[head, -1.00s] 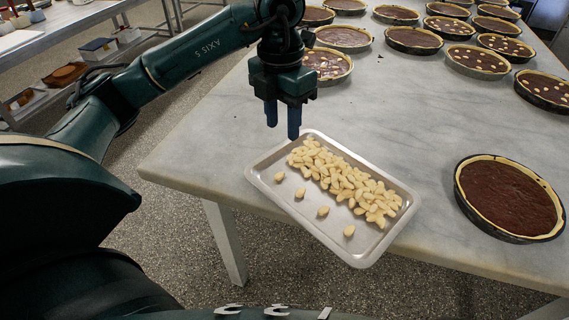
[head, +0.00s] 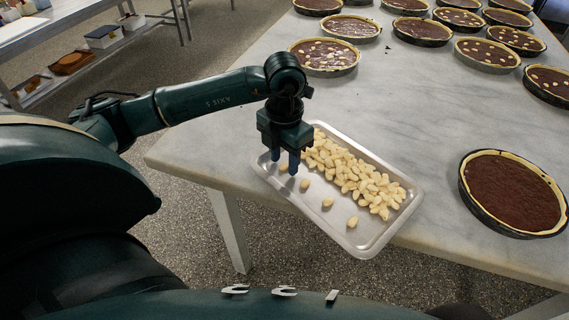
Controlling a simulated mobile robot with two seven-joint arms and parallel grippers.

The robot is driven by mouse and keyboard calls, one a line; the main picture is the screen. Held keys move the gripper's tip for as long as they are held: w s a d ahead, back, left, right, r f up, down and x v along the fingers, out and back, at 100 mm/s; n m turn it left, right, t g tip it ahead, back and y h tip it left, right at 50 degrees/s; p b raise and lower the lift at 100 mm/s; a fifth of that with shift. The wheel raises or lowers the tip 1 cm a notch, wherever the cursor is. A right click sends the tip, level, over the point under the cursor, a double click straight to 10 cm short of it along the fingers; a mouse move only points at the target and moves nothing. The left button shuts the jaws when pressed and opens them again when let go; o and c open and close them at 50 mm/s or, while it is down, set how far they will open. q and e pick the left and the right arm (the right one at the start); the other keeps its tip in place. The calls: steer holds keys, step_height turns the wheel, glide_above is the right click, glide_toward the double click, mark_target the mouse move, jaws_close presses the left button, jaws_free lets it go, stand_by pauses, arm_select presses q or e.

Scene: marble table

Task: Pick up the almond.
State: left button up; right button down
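Several pale almonds lie in a metal tray (head: 378,243) at the table's near-left edge. Most are in a heap (head: 352,178). A row of single almonds lies apart along the tray's near-left side, including one almond (head: 327,203) and another (head: 352,222). My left gripper (head: 284,165) points down over the tray's far-left end, its two blue fingers apart. The end almond (head: 283,168) of the row shows at the fingertips, partly hidden by them. I cannot tell whether the fingers touch it. My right gripper is not in view.
The marble table (head: 420,130) has free room beyond the tray. A chocolate tart (head: 513,194) in a dark pan stands to the right. Several more tarts, some topped with almonds, fill the far side. Shelves (head: 80,45) stand at the upper left.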

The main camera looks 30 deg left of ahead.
arm_select(q)
steer(key=shift+f, duration=0.15)
steer(key=c, duration=0.8)
jaws_close()
